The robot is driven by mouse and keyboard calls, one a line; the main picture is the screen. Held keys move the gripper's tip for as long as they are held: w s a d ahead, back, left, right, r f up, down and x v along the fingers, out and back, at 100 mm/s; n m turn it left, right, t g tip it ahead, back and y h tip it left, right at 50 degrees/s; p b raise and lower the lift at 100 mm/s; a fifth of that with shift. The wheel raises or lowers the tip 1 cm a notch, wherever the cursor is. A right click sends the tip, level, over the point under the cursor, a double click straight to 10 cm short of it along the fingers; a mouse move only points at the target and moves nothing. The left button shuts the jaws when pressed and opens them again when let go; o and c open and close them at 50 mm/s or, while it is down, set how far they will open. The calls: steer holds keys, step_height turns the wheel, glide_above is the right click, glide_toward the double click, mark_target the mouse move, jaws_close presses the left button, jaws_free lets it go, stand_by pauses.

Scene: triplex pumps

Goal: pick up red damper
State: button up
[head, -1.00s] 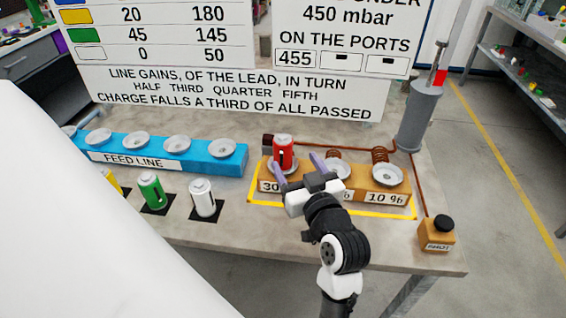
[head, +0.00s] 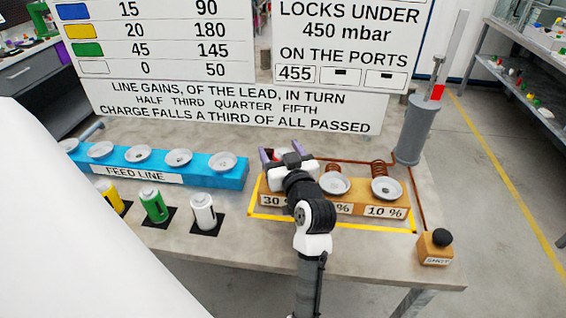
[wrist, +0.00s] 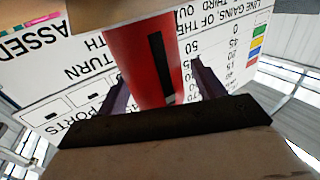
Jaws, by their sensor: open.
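The red damper (wrist: 143,62), a red cylinder with a black bar mark, stands between my two purple fingers in the wrist view. My gripper (head: 281,151) is open around it, with a finger on each side; it also shows in the wrist view (wrist: 160,85). In the head view my gripper hides most or all of the damper, at the left seat of the orange-brown block (head: 345,207) marked 30 %. I cannot tell whether a finger touches it.
The middle seat (head: 335,183) and right seat (head: 386,188) are empty. White (head: 204,212), green (head: 154,206) and yellow (head: 109,195) dampers stand left of the block. The blue feed line (head: 200,168) lies behind them. A grey cylinder (head: 416,130) and copper piping are at the right.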

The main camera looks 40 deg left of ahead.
steer(key=shift+c, duration=0.3)
steer(key=c, duration=1.3)
